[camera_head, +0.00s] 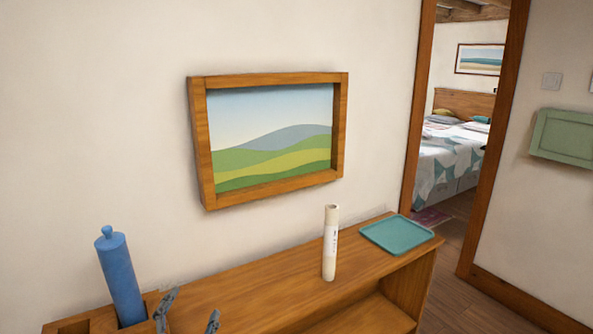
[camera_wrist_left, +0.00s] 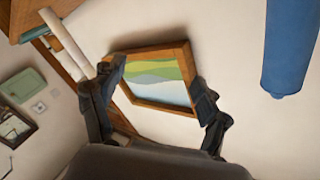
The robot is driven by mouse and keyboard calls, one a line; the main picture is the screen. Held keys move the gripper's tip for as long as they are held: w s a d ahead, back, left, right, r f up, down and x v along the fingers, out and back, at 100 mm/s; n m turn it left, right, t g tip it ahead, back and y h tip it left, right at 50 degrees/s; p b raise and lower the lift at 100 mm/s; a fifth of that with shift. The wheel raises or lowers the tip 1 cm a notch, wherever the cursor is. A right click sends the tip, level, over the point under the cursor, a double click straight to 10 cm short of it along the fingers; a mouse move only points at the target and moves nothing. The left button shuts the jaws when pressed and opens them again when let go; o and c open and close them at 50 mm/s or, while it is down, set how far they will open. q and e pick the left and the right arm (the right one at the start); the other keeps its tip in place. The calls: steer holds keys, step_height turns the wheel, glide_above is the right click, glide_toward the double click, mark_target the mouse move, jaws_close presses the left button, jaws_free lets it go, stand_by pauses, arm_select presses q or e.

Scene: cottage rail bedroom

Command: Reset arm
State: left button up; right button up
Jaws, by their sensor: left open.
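My left gripper (camera_head: 188,312) shows at the bottom of the head view, with its two fingertips apart and nothing between them. It is in front of the wooden shelf, just right of the blue cylinder. In the left wrist view the left gripper (camera_wrist_left: 160,85) is open, its dark fingers spread against the wall with the framed picture behind. My right gripper is in neither view.
A blue cylinder (camera_head: 121,278) stands in a wooden holder (camera_head: 154,302). A cream tube (camera_head: 330,243) stands upright on the wooden shelf (camera_head: 258,287), left of a teal tray (camera_head: 397,234). A framed landscape (camera_head: 198,143) hangs above. A doorway at right opens to a bed (camera_head: 452,153).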

arm_select(q)
steer(key=s+a+f+n+g+y, duration=0.15)
steer(key=s+f+n+g, duration=0.25)
steer(key=s+f+g, duration=0.7)
steer(key=s+f+n+g+h, duration=0.1)
steer(key=s+f+g, duration=0.1)
steer(key=s+f, duration=0.5)
steer(key=s+f+n+g, duration=0.1)
steer(key=s+f, duration=0.4)
steer(key=s, duration=0.4)
steer(key=s+f+g, duration=0.2)
steer(key=s+f, duration=0.1)
steer(key=f, duration=2.4)
steer(key=s+a+f+g, duration=0.1)
steer(key=s+a+f, duration=0.1)
steer(key=s+f, duration=1.4)
steer(key=shift+s+m+b, duration=0.15)
steer(key=shift+m+b, duration=0.15)
steer(key=shift+b, duration=0.05)
